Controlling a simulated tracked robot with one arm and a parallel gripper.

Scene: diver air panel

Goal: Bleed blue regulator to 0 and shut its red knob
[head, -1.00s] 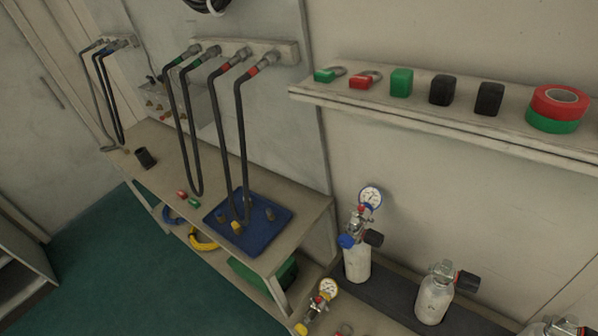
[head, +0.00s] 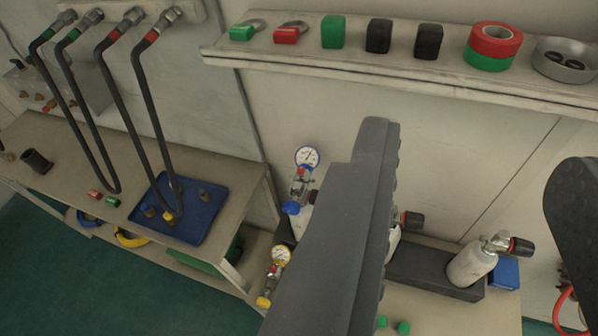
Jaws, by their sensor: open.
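The gauge needle is too small to read. My gripper (head: 475,150) is open and empty, its two dark fingers far apart. The left finger is in front of the cylinder's right side and hides part of it. The regulator is left of that finger, outside the jaws.
A yellow regulator (head: 278,262) stands lower left of the blue one. A cylinder with a black-and-red knob (head: 474,262) stands at right. A shelf (head: 350,62) with locks, blocks and tape runs above. A bench (head: 95,160) with hanging hoses and a blue tray (head: 205,222) is at left.

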